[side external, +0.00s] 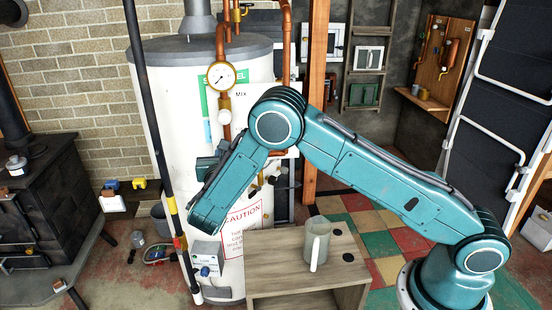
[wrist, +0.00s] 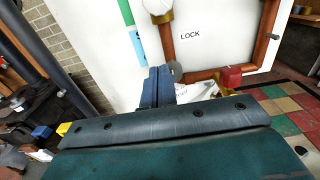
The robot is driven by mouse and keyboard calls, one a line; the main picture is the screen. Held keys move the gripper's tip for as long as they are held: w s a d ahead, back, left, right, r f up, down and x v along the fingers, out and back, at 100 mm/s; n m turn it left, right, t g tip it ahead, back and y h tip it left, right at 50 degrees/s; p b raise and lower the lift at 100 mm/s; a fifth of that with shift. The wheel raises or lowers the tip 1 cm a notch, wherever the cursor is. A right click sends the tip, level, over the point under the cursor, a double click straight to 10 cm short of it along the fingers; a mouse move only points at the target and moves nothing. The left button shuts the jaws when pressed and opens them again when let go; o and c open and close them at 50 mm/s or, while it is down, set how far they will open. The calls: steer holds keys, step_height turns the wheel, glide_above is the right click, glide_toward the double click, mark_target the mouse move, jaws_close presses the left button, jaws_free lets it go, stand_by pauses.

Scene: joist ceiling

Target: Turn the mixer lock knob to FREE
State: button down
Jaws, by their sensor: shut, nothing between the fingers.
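My gripper (wrist: 158,86) is shut and empty, with its two blue fingers together in the wrist view. A white panel marked LOCK (wrist: 190,35) stands in front of it. A small grey round piece (wrist: 177,70), perhaps the lock knob, shows just right of the fingertips; I cannot tell whether they touch. Its marking and turn position are not readable. A red piece (wrist: 231,77) sits farther right by the copper pipe. In the side view a MIX label (side external: 242,93) shows on the panel above my arm.
A white tank (side external: 168,100) stands behind, with a gauge (side external: 221,75) and copper pipes close to the panel. A dark slanted pole (side external: 146,100) is at left.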

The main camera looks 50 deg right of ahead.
steer(key=shift+v, duration=1.2)
steer(key=s+d+r+m+g+y, duration=0.7)
steer(key=s+r+m, duration=0.4)
steer(key=s+m, duration=0.45)
steer(key=s+a+m+y, duration=0.2)
steer(key=s+m, duration=0.1)
steer(key=s, duration=0.5)
steer(key=s+a+r+m+y, duration=0.1)
steer(key=s+m, duration=0.3)
steer(key=s, duration=0.4)
steer(key=s+a+r+m+y, duration=0.1)
steer(key=s+m, duration=0.3)
steer(key=s, duration=0.4)
steer(key=shift+a+y, duration=0.8)
steer(key=shift+y, duration=0.1)
